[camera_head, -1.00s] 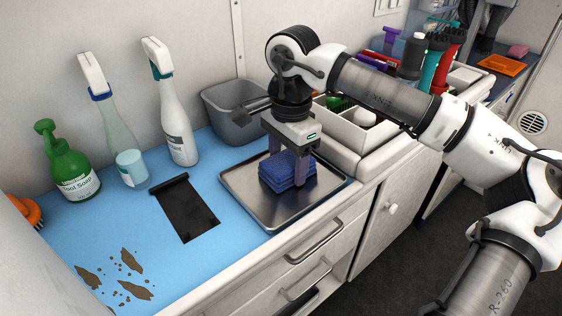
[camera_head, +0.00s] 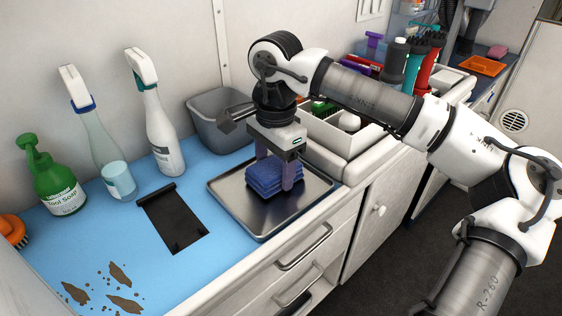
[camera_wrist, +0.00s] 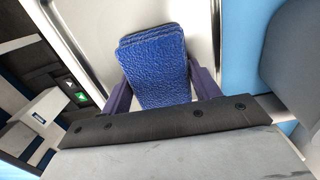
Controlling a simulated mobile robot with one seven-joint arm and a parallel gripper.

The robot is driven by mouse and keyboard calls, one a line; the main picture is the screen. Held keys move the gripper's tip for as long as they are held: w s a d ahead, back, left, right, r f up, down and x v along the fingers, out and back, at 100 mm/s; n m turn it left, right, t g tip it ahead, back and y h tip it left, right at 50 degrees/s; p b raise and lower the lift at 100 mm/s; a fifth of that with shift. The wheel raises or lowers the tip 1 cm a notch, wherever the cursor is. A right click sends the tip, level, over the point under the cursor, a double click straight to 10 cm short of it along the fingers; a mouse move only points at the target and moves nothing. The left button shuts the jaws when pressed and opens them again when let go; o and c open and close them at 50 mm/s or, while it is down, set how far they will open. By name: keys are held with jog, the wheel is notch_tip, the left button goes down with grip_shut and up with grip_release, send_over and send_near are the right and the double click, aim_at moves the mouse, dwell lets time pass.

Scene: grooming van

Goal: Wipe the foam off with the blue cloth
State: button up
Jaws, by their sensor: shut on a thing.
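The blue cloth (camera_head: 264,184), a folded stack, is in a shallow metal tray (camera_head: 313,188) on the counter. My gripper (camera_head: 276,174) points down over the tray, its purple fingers on either side of the cloth, shut on it. In the wrist view the cloth (camera_wrist: 156,70) sits between the two fingers. I cannot tell whether it is clear of the tray floor. I see no white foam. Brown splotches and specks (camera_head: 122,304) lie on the blue counter mat at the near left.
A black flat piece (camera_head: 172,222) lies left of the tray. A green soap bottle (camera_head: 60,190), two spray bottles (camera_head: 112,170) (camera_head: 163,140) and a grey bin (camera_head: 220,128) line the back. A white caddy (camera_head: 335,135) stands right of the bin. The mat (camera_head: 105,235) is bare between bottles and splotches.

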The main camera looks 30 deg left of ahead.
aim_at(249, 197)
jog(key=shift+s+a+f+b, duration=0.15)
jog(key=shift+s+a, duration=0.15)
jog(key=shift+s, duration=0.7)
jog(key=shift+s+a+b, duration=0.2)
jog(key=shift+s+a, duration=0.15)
jog(key=shift+s, duration=0.6)
jog(key=shift+s+a+f+b, duration=0.15)
jog(key=shift+s+a, duration=0.15)
jog(key=shift+s, duration=0.7)
jog(key=shift+r, duration=0.1)
notch_tip(249, 197, up, 4)
jog(key=p, duration=0.3)
jog(key=shift+a, duration=0.1)
jog(key=shift+r+p, duration=0.7)
jog(key=shift+r, duration=0.3)
jog(key=shift+r+p, duration=1.1)
jog(key=shift+r, duration=0.35)
jog(key=shift+w, duration=0.1)
